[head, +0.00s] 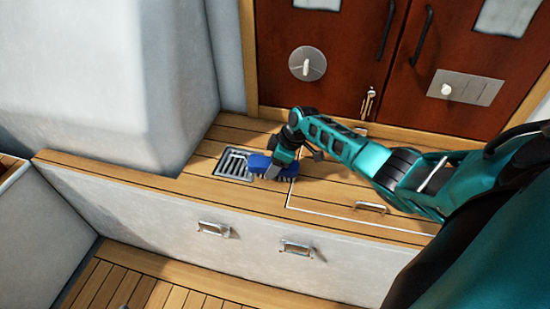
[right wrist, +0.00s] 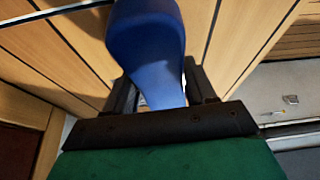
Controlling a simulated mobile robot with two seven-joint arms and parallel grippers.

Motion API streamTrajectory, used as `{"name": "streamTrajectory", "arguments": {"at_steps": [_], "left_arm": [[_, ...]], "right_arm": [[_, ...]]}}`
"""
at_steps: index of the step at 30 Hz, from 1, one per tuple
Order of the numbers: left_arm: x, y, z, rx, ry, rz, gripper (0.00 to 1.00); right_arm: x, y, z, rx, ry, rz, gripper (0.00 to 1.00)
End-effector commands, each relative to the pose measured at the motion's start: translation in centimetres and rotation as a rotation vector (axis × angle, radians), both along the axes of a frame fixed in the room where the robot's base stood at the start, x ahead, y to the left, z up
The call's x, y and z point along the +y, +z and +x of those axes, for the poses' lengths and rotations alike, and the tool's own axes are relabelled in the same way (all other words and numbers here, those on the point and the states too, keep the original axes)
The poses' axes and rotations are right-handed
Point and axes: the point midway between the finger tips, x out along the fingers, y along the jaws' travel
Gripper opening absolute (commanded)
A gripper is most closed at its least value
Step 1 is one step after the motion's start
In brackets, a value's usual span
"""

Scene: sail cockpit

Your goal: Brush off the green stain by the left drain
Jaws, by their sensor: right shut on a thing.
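My right gripper (head: 281,160) is shut on a blue brush (head: 259,162) with pale bristles. The brush is at the right edge of the left drain (head: 234,165), a metal grate set in the wooden bench, and seems to be at bench level. In the right wrist view the blue brush handle (right wrist: 146,45) stands between the two dark fingers (right wrist: 155,95). I see no green stain in either view; the brush and gripper cover the wood just right of the drain. My left gripper is not in view.
The wooden bench (head: 330,190) has a hatch with a metal handle (head: 370,207) to the right. Red-brown doors (head: 335,50) stand behind it. A white moulded wall (head: 110,80) rises at the left. Below the bench, the white front (head: 170,225) carries two handles.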

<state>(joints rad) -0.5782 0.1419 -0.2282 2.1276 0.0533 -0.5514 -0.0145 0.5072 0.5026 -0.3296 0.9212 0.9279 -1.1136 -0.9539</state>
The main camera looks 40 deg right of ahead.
Motion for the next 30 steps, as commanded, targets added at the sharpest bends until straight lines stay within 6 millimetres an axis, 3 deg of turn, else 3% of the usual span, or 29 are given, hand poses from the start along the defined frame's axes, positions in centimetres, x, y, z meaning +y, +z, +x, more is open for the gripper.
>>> {"name": "streamTrajectory", "arguments": {"at_steps": [6, 14, 24, 30], "left_arm": [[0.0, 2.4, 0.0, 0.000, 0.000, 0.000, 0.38], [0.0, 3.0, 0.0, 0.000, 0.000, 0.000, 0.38], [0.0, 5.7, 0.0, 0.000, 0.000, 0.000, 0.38], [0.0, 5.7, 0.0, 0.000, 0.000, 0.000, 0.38]], "right_arm": [[1.7, 0.1, -1.5, 0.007, 0.002, 0.001, 0.21], [2.4, -0.1, -2.1, 0.005, 0.002, 0.001, 0.21], [4.4, 0.2, -4.0, 0.008, 0.002, 0.002, 0.21], [4.7, -0.1, -4.1, 0.005, 0.002, 0.001, 0.21]]}}
